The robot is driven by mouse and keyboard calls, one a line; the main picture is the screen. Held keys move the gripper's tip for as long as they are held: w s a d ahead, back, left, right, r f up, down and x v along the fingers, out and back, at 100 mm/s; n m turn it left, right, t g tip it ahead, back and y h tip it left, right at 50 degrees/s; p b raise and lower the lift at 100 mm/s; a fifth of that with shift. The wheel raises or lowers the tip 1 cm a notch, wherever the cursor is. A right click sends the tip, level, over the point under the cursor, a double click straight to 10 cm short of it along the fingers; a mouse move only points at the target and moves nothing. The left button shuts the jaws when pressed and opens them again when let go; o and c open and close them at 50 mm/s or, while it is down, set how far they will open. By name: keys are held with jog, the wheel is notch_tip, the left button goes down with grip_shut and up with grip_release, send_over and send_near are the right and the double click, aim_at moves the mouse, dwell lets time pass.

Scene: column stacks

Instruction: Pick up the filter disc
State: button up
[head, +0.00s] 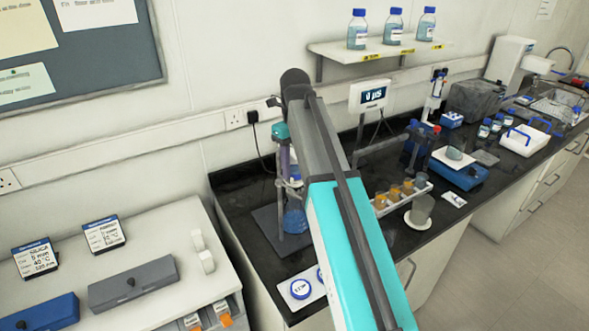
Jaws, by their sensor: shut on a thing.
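I cannot make out my gripper; my teal and grey arm crosses the middle of the head view and hides what lies behind it. I cannot identify the filter disc with certainty. A round, blue-rimmed white piece (300,288) lies on a small white tray (290,303) at the bench's front left. A second blue-rimmed piece beside it is partly hidden by my arm. Two small white round pieces also stand on the left cabinet, one (197,239) behind the other (206,261).
A flask with blue liquid (295,218) stands left of my arm on the black bench. Right of it are a rack of amber vials (407,191), a beaker (422,210) and a blue balance (460,174). Blue-capped bottles (393,27) stand on the wall shelf.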

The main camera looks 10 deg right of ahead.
jog(key=shift+r+b, duration=0.65)
jog(key=shift+r, duration=0.6)
jog(key=shift+s+d+b, duration=0.3)
jog(key=shift+s+d, duration=0.1)
jog(key=shift+s, duration=0.4)
jog(key=s+d+p, duration=0.1)
jog(key=s+d, duration=0.2)
jog(key=s, duration=0.3)
jog(key=s+d+r+p, duration=0.1)
jog(key=s+d+p, duration=0.1)
jog(key=s, duration=0.4)
jog(key=shift+s+d+r, duration=0.2)
jog(key=shift+d+r, duration=0.05)
jog(key=shift+d, duration=0.65)
notch_tip(320, 180, down, 10)
jog(key=b, duration=0.9)
jog(key=shift+r, duration=0.15)
